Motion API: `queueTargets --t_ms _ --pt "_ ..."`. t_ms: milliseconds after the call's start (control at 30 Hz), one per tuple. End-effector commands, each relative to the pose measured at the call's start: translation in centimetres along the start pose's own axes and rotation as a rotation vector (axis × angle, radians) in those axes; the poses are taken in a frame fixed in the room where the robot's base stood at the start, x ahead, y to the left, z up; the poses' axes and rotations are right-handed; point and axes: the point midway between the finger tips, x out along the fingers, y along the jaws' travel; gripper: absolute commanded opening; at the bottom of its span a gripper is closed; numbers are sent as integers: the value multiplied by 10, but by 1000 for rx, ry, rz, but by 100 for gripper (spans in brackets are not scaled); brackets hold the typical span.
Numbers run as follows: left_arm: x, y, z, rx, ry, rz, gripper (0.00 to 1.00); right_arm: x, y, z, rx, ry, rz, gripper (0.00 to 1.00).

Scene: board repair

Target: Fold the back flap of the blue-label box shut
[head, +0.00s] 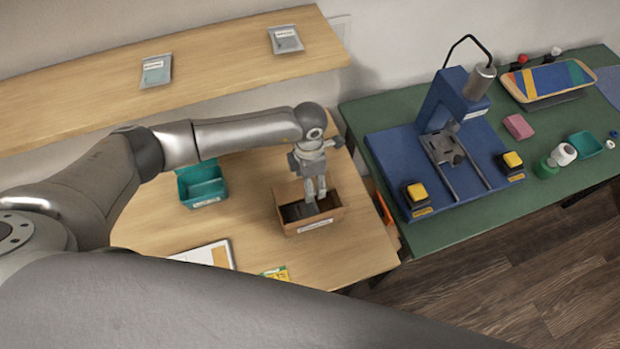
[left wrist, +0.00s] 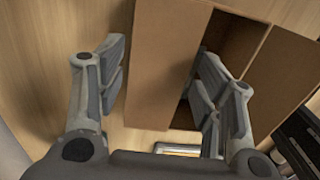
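An open brown cardboard box (head: 300,229) with a pale label on its front stands on the wooden table in the head view. Its inside is dark. No blue label can be made out. My left gripper (head: 315,192) points down over this box, its fingertips at or inside the opening. In the left wrist view, brown cardboard panels (left wrist: 165,70) and a dark gap lie below my left gripper (left wrist: 160,85). Its fingers are apart, with a panel showing between them. I cannot tell whether either finger touches the cardboard. My right gripper is not in view.
A teal bin (head: 203,184) stands left of the box. A yellow card (head: 277,273) and a white sheet (head: 207,253) lie in front. A shelf (head: 200,75) runs behind. The green bench (head: 450,232) at right carries a blue press (head: 445,105).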

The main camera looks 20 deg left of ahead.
Motion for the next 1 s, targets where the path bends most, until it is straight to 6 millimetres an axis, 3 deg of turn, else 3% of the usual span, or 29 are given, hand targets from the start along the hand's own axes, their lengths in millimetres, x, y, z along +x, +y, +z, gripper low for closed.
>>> queueTargets --t_ms 33,200,733,767,1000 --pt "0 0 0 0 0 0 50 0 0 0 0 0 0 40" --pt "0 0 0 0 0 0 28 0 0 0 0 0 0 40" --pt "2 -1 0 -1 1 56 25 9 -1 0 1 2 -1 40" --pt "2 -1 0 -1 1 56 45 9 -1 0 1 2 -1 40" --pt "2 -2 -1 0 2 55 74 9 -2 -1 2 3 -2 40"
